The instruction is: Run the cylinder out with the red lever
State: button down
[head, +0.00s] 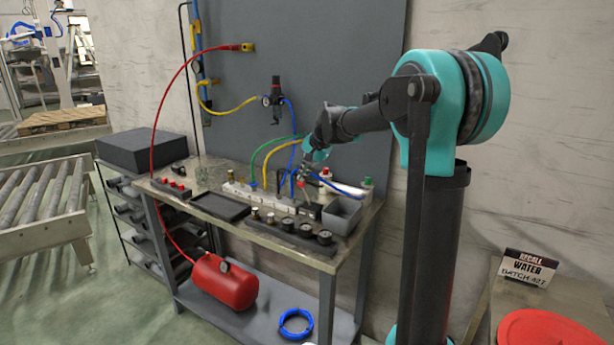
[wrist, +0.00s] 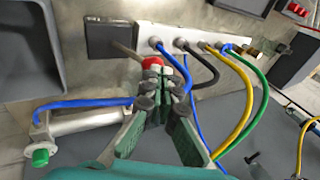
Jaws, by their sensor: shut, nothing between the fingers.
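My gripper (wrist: 164,88) is shut and empty. In the wrist view its fingertips are right at a red knob (wrist: 152,63), which I take as the red lever's. I cannot tell whether they touch it. A pale tip shows beside the knob, partly hidden by the fingers. A pale metal cylinder (wrist: 88,121) with a green end (wrist: 40,156) lies at the left, with a blue hose (wrist: 85,103) attached. In the head view my gripper (head: 304,172) is over the back of the bench, near a red-capped fitting (head: 325,174) and a green-capped one (head: 367,183).
A white valve block (wrist: 205,48) carries blue, black, yellow and green hoses. A grey bin (head: 342,207), a row of dark knobs (head: 290,231) and a black tray (head: 220,207) occupy the bench. A red tank (head: 223,283) is on the shelf below.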

jog(key=shift+s+d, duration=0.1)
jog(key=shift+s+d+f, duration=0.15)
jog(key=shift+s+d, duration=0.2)
jog(key=shift+d, duration=0.25)
jog(key=w+a+r+v, duration=0.1)
jog(key=v, duration=1.3)
jog(key=s+d+f+n, duration=0.1)
jog(key=s+d+f, duration=0.1)
jog(key=s+f, duration=0.3)
jog(key=s+d+f+n+h, duration=0.1)
jog(key=s+d+f, duration=0.1)
jog(key=s+f, duration=0.3)
jog(key=s+d+f+n+h, duration=0.1)
jog(key=s+f, duration=0.4)
jog(key=f, duration=0.5)
jog(key=shift+s+d+n, duration=0.35)
jog(key=shift+d+n, duration=0.15)
jog(key=shift+d, duration=0.25)
jog(key=s+d+f+n+h, duration=0.1)
jog(key=s+d+f+n, duration=0.2)
jog(key=s+f, duration=1.1)
jog(key=s+d, duration=0.1)
jog(key=s, duration=0.1)
jog(key=shift+s+d+h, duration=0.2)
jog(key=shift+s+h, duration=0.1)
jog(key=shift+h, duration=0.1)
